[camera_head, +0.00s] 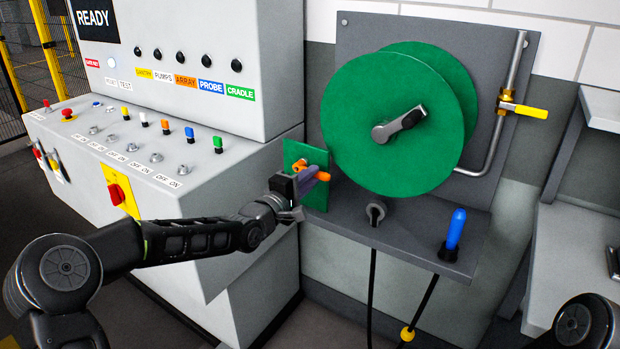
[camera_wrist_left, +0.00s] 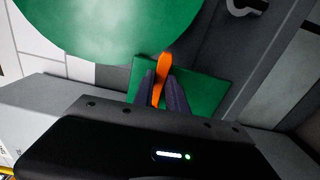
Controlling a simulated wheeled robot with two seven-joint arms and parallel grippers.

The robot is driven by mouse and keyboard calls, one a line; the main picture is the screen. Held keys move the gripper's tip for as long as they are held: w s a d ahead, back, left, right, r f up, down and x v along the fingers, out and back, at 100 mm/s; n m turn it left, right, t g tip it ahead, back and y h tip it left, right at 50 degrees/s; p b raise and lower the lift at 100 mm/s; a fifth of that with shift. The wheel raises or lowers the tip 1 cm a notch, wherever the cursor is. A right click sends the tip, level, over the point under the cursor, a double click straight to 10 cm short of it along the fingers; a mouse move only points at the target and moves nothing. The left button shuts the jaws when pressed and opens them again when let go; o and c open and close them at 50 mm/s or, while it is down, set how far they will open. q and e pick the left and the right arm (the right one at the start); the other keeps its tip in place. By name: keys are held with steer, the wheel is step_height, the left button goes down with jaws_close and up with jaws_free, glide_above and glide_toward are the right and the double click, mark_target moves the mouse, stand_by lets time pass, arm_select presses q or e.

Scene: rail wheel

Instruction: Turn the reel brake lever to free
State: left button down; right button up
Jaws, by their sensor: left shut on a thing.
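The orange lever (camera_head: 299,165) is on a small green plate (camera_head: 316,197) left of the big green reel (camera_head: 375,90); I take it as the reel brake lever. My left gripper (camera_head: 313,181) is at the plate, its dark fingers partly hiding the lever. In the left wrist view, the orange lever (camera_wrist_left: 162,66) runs between the left gripper's two fingers (camera_wrist_left: 160,88), its end sticking out past the tips toward the reel. The gripper is shut on it. The plate (camera_wrist_left: 205,92) lies behind the fingers. No free or locked marking is readable. My right gripper is out of view.
A blue handle (camera_head: 455,230) stands on the grey shelf (camera_head: 400,240). A switch console (camera_head: 150,150) fills the left, close to my left arm.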

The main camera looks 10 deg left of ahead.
arm_select(q)
steer(key=c, duration=1.3)
jaws_free()
steer(key=shift+c, duration=0.2)
steer(key=shift+s, duration=0.1)
steer(key=v, duration=0.7)
steer(key=shift+s, duration=0.3)
steer(key=shift+a, duration=0.1)
